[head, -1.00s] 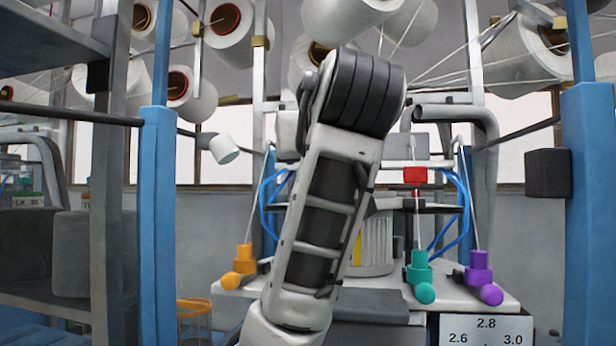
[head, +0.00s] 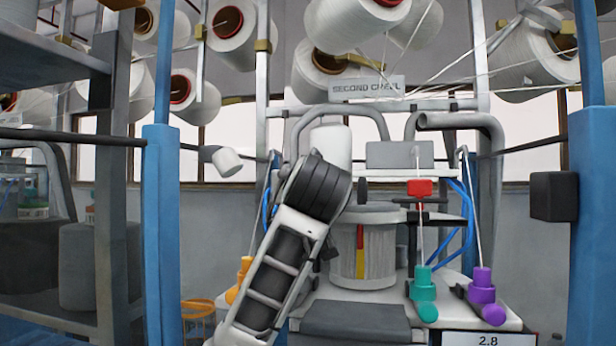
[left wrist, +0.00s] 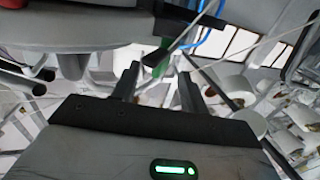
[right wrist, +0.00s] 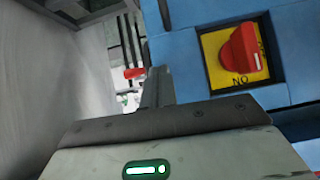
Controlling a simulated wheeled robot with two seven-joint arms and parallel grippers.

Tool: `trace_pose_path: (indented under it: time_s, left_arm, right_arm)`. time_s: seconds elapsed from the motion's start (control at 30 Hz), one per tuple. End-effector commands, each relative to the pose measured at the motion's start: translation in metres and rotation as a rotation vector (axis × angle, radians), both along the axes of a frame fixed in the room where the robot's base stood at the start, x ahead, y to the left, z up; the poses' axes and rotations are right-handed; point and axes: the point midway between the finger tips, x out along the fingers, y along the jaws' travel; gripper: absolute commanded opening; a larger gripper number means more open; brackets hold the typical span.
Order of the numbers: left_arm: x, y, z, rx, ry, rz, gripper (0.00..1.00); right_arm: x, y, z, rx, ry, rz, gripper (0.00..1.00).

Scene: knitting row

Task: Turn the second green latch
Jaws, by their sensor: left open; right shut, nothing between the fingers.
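In the left wrist view a small green part (left wrist: 157,56) with a dark bar beside it shows just beyond my left gripper (left wrist: 157,75). The gripper's fingers are apart with nothing between them. I cannot tell whether this green part is the second green latch. In the head view my left arm rises in front of the machine, and its gripper is hidden. My right gripper (right wrist: 157,75) is shut and empty, with a blue post (right wrist: 190,70) to its right in the right wrist view. The right gripper is outside the head view.
A sign (head: 366,88) reads "SECOND CREEL". A red knob on a yellow plate (right wrist: 241,55) is on the blue post. White yarn cones (head: 345,20) hang above.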

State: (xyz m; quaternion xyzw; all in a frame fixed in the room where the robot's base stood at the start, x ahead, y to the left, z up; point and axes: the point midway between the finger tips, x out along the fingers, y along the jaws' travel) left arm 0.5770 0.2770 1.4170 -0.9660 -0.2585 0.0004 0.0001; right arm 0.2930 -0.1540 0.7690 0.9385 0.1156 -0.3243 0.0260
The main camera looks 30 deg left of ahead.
Motion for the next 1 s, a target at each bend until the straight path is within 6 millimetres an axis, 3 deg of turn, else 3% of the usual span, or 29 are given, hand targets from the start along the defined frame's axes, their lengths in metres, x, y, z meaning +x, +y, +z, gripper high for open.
trace_pose_path:
  time_s: [0.23,0.6,0.77,1.0]
  left_arm:
    - [0.026,0.015,0.001,0.0,0.001,0.002,0.44]
    - [0.03,0.018,-0.001,0.0,0.0,0.0,0.44]
    - [0.03,0.017,0.0,0.0,0.0,0.0,0.0]
    - [0.03,0.017,0.0,0.0,0.0,0.0,0.0]
  right_arm:
    - [0.002,-0.003,0.006,-0.005,0.0,-0.01,0.0]
    - [0.002,-0.003,0.006,-0.005,-0.003,-0.01,0.0]
    - [0.002,-0.003,0.005,-0.004,0.0,-0.008,0.0]
    - [0.001,-0.002,0.005,-0.003,0.003,-0.006,0.0]
